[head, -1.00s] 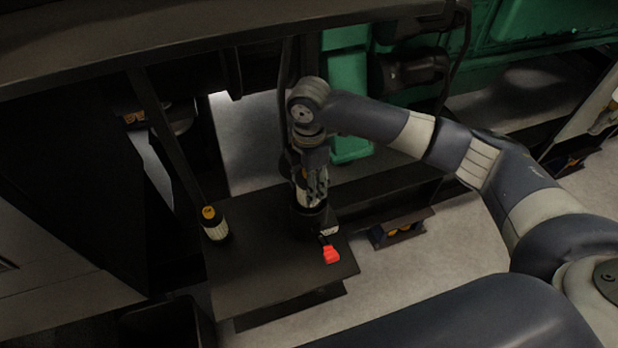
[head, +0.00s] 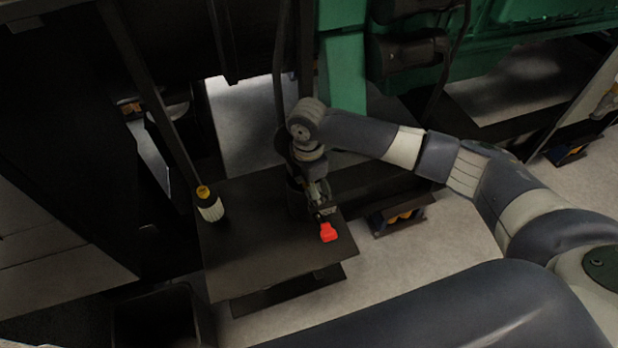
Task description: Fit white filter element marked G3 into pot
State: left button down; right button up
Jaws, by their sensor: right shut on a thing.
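My right gripper (head: 321,197) reaches down from the right arm over the dark table's right part, at the dark pot (head: 296,199). It is shut on the white filter element, which the fingers and pot now hide. How deep the element sits in the pot I cannot tell. The G3 mark cannot be read. Another pale filter element with a yellow top (head: 209,205) stands at the table's left edge, apart from the gripper. My left gripper is out of view.
A red piece (head: 328,232) sits at the right edge of the dark table (head: 250,245), close to the gripper. A dark post rises by the left filter. A dark open bin (head: 155,320) stands at front left. Green machinery (head: 345,90) is behind. The table's front is clear.

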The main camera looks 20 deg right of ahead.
jog(key=shift+w+f, duration=0.1)
jog(key=shift+f, duration=0.6)
jog(key=shift+c, duration=0.8)
